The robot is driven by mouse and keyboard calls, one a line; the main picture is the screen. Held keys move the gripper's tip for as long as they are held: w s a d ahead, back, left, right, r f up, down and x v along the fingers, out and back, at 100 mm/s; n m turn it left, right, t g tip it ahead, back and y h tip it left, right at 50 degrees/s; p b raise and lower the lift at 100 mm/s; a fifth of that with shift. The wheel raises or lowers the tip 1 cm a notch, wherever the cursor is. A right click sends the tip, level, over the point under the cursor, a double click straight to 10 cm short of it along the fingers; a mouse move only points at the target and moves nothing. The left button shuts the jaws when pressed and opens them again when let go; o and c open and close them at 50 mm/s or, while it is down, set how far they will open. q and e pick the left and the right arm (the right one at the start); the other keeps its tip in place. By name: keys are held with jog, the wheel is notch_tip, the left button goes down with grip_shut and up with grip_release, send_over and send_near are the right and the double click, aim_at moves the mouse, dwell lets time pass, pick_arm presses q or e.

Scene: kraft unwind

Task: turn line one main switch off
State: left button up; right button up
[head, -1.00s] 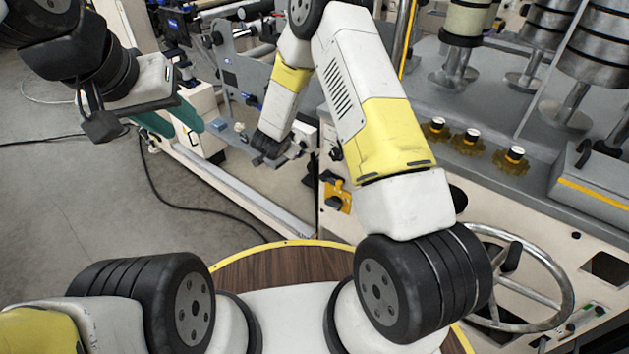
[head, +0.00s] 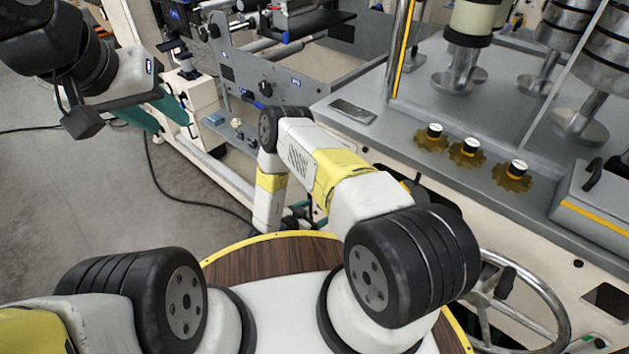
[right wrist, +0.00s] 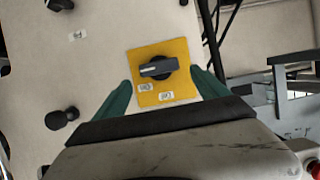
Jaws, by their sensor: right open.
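A rotary switch (right wrist: 158,67) with a black base and a grey handle sits on a yellow plate (right wrist: 180,50) in the right wrist view. Its handle lies nearly level across the picture. My right gripper (right wrist: 161,78) is open, with one teal finger on each side of the plate's lower part; no contact with the switch shows.
In the right wrist view, a black knob (right wrist: 62,118) stands on the cream panel at the left, and cables (right wrist: 212,35) hang right of the plate. In the head view a handwheel (head: 520,300) is at the lower right, and several brass-coloured knobs (head: 468,152) line the grey machine top.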

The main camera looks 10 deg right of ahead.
jog(key=x, duration=0.3)
jog(key=shift+w+d+f, duration=0.2)
jog(key=shift+w+d, duration=0.05)
jog(key=c, duration=1.4)
